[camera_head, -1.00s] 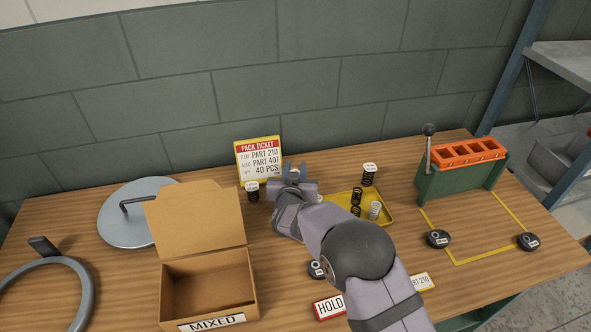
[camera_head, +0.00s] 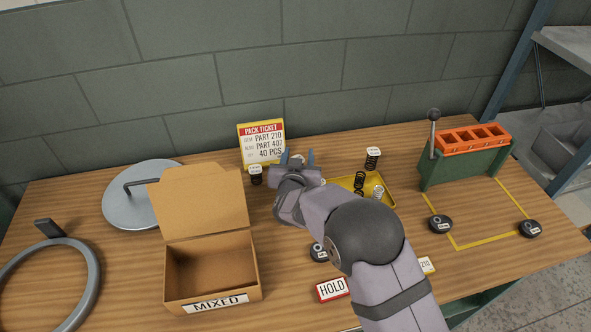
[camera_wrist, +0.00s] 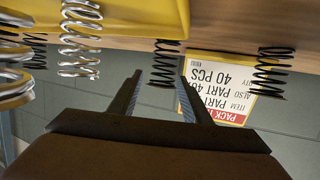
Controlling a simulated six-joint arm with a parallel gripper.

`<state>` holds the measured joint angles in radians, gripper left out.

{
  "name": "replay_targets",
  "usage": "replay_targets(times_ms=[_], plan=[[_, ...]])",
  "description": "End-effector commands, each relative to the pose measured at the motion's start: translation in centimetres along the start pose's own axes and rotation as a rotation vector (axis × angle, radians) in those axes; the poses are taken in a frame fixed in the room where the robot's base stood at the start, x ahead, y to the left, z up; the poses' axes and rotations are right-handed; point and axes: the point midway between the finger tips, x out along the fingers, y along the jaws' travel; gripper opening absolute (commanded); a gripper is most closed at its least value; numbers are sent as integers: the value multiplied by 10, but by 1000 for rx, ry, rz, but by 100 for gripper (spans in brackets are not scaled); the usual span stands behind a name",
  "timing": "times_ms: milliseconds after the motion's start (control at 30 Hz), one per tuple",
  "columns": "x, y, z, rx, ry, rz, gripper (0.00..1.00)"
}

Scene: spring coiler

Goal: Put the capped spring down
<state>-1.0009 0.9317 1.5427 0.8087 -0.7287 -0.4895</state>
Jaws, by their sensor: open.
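My gripper (camera_head: 298,158) is open, near the back of the bench, just right of the pack ticket. In the wrist view its two dark fingers (camera_wrist: 158,97) stand apart on either side of a black coil spring (camera_wrist: 165,62). That view is upside down, and the spring's cap is hard to make out. In the head view this spring is mostly hidden behind my gripper. Another black spring with a white cap (camera_head: 256,174) stands upright to the left of my gripper and shows in the wrist view (camera_wrist: 269,72).
The pack ticket (camera_head: 261,143) is behind. An open MIXED box (camera_head: 210,275) is front left. A green stand with an orange rack (camera_head: 466,152) is right.

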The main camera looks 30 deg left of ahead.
Motion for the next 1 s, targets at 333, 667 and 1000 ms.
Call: replay_targets(times_ms=[333,667,1000], plan=[[-57,-2,-2,1,5,-3,44],[-93,-1,-2,1,6,-1,44],[-98,0,-3,1,6,0,44]])
